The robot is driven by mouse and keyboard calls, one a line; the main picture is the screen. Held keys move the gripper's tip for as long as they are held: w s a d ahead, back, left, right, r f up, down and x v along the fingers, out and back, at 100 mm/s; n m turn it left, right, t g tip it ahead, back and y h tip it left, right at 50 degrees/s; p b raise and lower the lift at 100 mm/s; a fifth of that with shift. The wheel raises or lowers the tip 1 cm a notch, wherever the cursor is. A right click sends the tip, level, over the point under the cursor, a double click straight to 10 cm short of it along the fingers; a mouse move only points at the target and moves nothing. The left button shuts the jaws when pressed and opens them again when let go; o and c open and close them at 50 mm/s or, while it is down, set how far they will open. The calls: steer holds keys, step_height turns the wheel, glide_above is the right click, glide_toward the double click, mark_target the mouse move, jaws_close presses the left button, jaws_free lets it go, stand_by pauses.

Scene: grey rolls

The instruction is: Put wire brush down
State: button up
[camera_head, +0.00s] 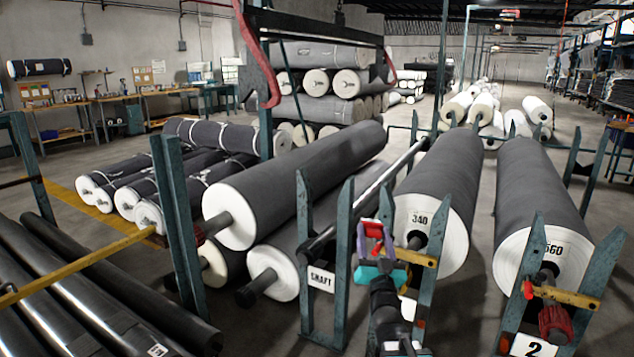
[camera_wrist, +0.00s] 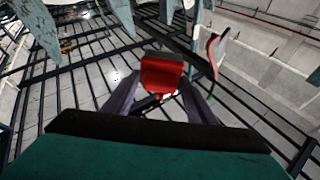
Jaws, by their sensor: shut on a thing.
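My gripper (camera_head: 375,246) is in the lower middle of the head view, raised in front of the grey roll marked 340. It is shut on the wire brush (camera_head: 375,229), of which a red part shows between the fingers. In the wrist view the brush (camera_wrist: 162,74) is a red block held between the two dark fingers of my gripper (camera_wrist: 160,98). Its bristles cannot be made out. No surface is seen touching the brush.
The roll marked 340 (camera_head: 448,185) and the roll marked 560 (camera_head: 540,200) lie between teal uprights with yellow bars. The shaft rack (camera_head: 322,300) stands just left of my gripper. Dark shafts (camera_head: 75,285) lie at lower left. Workbenches (camera_head: 150,105) stand along the far wall.

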mark_target(373, 232)
step_height(373, 232, up, 14)
steer(key=p, duration=1.3)
steer(key=shift+f, duration=0.1)
steer(key=shift+a, duration=0.1)
